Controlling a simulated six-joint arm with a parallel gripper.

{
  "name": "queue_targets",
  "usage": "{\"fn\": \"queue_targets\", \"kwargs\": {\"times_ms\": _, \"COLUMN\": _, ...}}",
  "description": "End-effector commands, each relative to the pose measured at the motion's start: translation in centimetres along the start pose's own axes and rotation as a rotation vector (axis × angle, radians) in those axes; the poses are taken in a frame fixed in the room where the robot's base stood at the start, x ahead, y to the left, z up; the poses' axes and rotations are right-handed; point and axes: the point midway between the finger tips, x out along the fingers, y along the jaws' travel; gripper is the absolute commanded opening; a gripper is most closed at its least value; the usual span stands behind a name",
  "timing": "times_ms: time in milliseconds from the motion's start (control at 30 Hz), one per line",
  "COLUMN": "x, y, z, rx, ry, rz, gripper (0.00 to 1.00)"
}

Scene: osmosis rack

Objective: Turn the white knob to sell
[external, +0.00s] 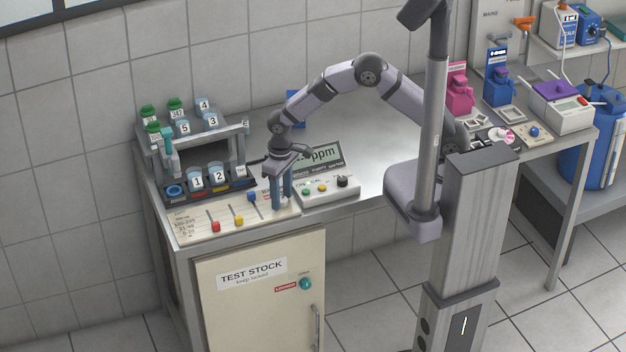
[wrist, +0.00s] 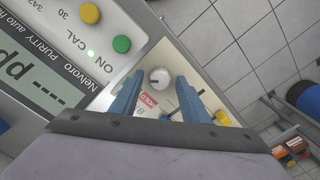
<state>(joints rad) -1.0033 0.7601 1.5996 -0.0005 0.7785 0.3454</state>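The white knob (wrist: 160,77) shows in the wrist view as a round cap with a short dark mark at its left side. It sits on the cream panel (wrist: 205,92). My gripper (wrist: 159,79) is open, with one blue finger on each side of the knob and a visible gap to both. I cannot tell how far above the panel the fingertips are.
The grey ppm meter (external: 325,172) stands just right of my gripper. Red (external: 216,227), yellow (external: 239,221) and blue (external: 251,196) slider handles are on the panel to the left. A rack (external: 185,150) of numbered cups stands behind. The counter's middle is clear.

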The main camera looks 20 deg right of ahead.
Motion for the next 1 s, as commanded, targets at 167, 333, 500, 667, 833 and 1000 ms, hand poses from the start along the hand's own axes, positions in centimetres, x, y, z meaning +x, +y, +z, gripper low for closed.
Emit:
{"fn": "queue_targets", "kwargs": {"times_ms": 167, "x": 0.1, "y": 0.0, "z": 0.1, "rx": 0.000, "ry": -0.002, "rz": 0.000, "gripper": 0.45}}
{"fn": "queue_targets", "kwargs": {"times_ms": 333, "x": 0.0, "y": 0.0, "z": 0.1, "rx": 0.000, "ry": -0.002, "rz": 0.000, "gripper": 0.45}}
{"fn": "queue_targets", "kwargs": {"times_ms": 500, "x": -1.2, "y": 0.0, "z": 0.0, "rx": 0.000, "ry": 0.001, "rz": -0.001, "gripper": 0.45}}
{"fn": "queue_targets", "kwargs": {"times_ms": 667, "x": -3.3, "y": 0.0, "z": -0.1, "rx": 0.000, "ry": 0.003, "rz": -0.001, "gripper": 0.45}}
{"fn": "queue_targets", "kwargs": {"times_ms": 833, "x": -5.5, "y": 0.0, "z": -0.1, "rx": 0.000, "ry": 0.002, "rz": -0.001, "gripper": 0.45}}
{"fn": "queue_targets", "kwargs": {"times_ms": 1000, "x": -6.9, "y": 0.0, "z": 0.0, "rx": 0.000, "ry": 0.000, "rz": 0.000, "gripper": 0.45}}
